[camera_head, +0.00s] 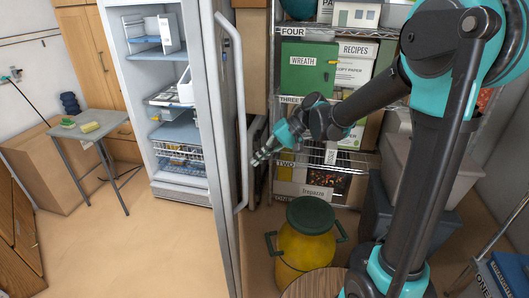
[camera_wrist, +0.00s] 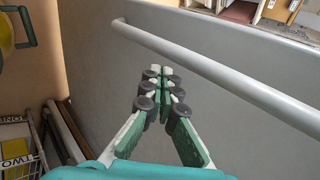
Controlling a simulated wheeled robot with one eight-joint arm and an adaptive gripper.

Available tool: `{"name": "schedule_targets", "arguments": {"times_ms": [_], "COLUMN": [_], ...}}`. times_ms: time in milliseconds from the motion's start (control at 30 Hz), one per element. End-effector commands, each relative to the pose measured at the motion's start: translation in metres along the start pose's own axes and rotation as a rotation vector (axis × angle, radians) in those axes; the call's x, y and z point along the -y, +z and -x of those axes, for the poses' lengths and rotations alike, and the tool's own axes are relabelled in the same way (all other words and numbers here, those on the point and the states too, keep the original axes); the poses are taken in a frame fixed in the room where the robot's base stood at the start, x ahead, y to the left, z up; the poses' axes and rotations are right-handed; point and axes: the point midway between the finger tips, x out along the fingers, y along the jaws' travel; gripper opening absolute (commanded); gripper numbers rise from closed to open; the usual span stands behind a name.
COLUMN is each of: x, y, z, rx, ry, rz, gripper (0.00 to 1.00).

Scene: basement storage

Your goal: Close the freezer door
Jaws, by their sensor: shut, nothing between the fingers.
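The white upright freezer (camera_head: 180,133) stands left of centre with its inside shelves and wire basket in view. Its door (camera_head: 212,110) stands wide open, swung out toward me. The long bar handle (camera_head: 240,95) is on the door's right-hand, outer side. My gripper (camera_head: 257,161) is shut and empty, just right of the door near the handle's lower part. In the wrist view, my shut fingers (camera_wrist: 161,75) point along the grey door panel (camera_wrist: 95,75), below the handle bar (camera_wrist: 225,75). I cannot tell whether they touch the panel.
A metal rack (camera_head: 272,60) with boxes stands behind my arm. A yellow pot with green handles (camera_head: 303,247) is on the floor right of the door. A small grey table (camera_head: 85,124) stands at the left. The floor (camera_head: 150,240) before the freezer is clear.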

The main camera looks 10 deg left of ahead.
Motion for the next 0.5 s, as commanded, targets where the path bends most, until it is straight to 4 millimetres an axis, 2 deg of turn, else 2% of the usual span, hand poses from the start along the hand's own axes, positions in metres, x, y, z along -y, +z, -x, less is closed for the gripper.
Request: {"name": "schedule_targets", "arguments": {"times_ms": [33,200,500], "x": [0.0,0.002,0.025], "y": [0.0,0.0,0.0], "z": [-0.011,-0.042,-0.064], "rx": [0.002,0.001,0.0], "ry": [0.0,0.0,0.001], "rz": [0.002,0.002,0.001], "gripper": [0.0,0.0,0.0]}}
